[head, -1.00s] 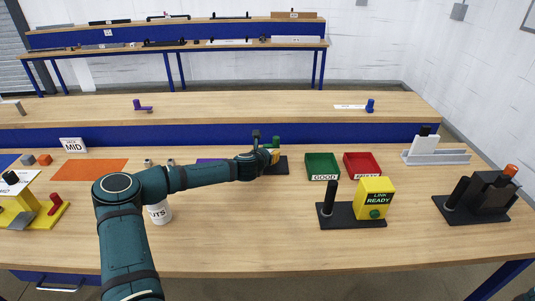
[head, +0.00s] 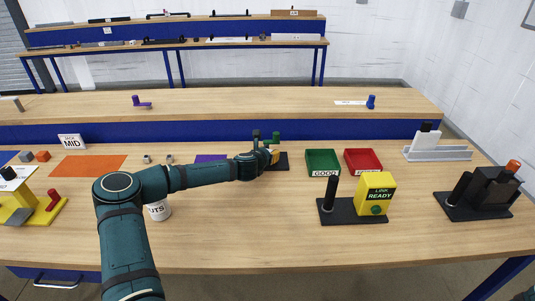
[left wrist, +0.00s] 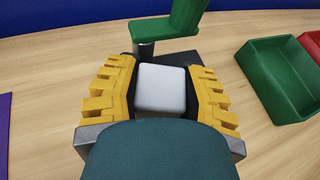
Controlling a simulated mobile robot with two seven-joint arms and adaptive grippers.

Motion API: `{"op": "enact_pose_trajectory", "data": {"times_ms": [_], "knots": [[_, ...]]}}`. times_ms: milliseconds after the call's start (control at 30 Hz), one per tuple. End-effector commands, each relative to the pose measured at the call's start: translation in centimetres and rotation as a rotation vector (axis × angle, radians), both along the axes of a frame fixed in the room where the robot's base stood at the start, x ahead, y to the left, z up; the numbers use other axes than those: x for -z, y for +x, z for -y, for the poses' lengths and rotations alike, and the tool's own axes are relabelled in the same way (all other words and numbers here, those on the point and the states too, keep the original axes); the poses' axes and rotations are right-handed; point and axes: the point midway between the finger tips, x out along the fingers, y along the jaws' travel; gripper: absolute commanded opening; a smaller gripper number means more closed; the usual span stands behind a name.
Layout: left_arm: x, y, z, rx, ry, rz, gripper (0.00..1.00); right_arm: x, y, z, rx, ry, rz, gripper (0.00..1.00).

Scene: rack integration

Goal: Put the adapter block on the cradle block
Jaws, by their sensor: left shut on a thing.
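My left gripper (head: 272,156) reaches over the wooden bench to a dark base plate (head: 284,163). In the left wrist view its yellow fingers (left wrist: 163,78) are shut on a pale grey block (left wrist: 162,92), which I take to be the adapter block. The base plate (left wrist: 180,58) lies beyond and below the block. A green handle (left wrist: 187,15) stands at the plate's far side and also shows in the head view (head: 275,138). I cannot make out the cradle block; the held block and fingers hide what is under them. My right gripper is not in view.
A green tray (head: 322,151) and a red tray (head: 362,152) stand just right of the gripper. A yellow "LINK READY" box (head: 376,185) stands nearer, on a black plate. A purple mat (head: 211,158) and white cup (head: 159,212) lie near my arm.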

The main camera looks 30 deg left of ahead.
Motion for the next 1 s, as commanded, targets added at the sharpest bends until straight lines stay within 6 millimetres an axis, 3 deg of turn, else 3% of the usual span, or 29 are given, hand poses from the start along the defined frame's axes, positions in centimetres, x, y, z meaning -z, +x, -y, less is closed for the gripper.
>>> {"op": "enact_pose_trajectory", "data": {"times_ms": [33,100,567,1000], "knots": [[0.1,0.0,0.0,0.0,0.0,0.0,0.5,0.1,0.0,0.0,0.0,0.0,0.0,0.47],[0.0,0.0,0.0,0.0,0.0,0.0,0.72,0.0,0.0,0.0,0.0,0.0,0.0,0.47],[-0.4,-0.9,0.1,0.0,0.001,0.0,0.72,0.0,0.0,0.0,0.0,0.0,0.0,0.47],[-3.5,-8.2,1.2,-0.001,0.002,0.0,0.72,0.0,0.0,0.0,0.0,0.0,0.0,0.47]]}}
